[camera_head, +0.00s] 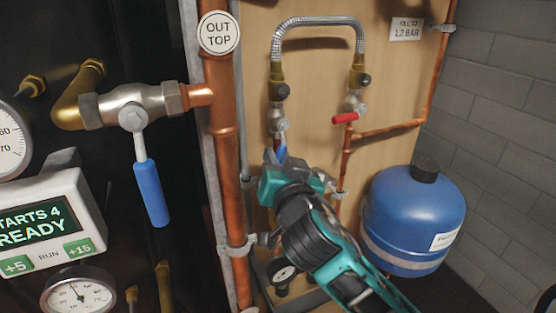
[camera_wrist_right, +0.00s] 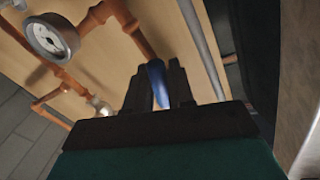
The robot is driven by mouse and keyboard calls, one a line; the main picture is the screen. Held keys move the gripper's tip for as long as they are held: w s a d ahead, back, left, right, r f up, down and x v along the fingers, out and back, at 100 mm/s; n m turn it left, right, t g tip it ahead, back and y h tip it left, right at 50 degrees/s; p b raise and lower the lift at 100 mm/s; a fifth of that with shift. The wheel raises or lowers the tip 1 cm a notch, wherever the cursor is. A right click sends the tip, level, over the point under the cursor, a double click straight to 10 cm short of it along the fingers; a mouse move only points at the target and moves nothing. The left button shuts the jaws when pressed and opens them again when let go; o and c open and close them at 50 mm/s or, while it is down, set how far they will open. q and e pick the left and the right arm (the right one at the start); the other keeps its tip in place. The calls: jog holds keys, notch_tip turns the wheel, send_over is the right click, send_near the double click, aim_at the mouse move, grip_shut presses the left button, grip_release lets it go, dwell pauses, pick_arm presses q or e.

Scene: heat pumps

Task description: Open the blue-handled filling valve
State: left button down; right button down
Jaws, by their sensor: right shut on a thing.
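The filling valve's blue handle (camera_head: 282,153) shows just above my right gripper (camera_head: 274,160), on the left leg of the filling loop. Most of the handle is hidden behind the gripper in the head view. In the right wrist view the blue handle (camera_wrist_right: 158,84) stands between the two dark fingers of my right gripper (camera_wrist_right: 156,88), which is shut on it. The grey valve body (camera_head: 278,124) sits right above, under the braided hose. My left gripper is not in view.
A red-handled valve (camera_head: 345,118) is on the hose's right leg. A larger blue-handled lever (camera_head: 151,193) hangs at left beside the copper pipe (camera_head: 221,120). A blue expansion vessel (camera_head: 414,215) stands at right.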

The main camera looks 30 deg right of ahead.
jog(key=shift+d, duration=0.1)
jog(key=shift+d+f+n+t, duration=0.15)
jog(key=shift+d+n, duration=0.2)
jog(key=shift+n, duration=0.4)
jog(key=shift+d+r+n+t, duration=0.1)
jog(key=shift+d+n, duration=0.25)
jog(key=shift+n, duration=0.35)
jog(key=shift+d+f+n+t, duration=0.15)
jog(key=shift+d+n, duration=0.2)
jog(key=shift+n, duration=0.4)
jog(key=shift+r, duration=0.1)
jog(key=c, duration=1.1)
grip_release()
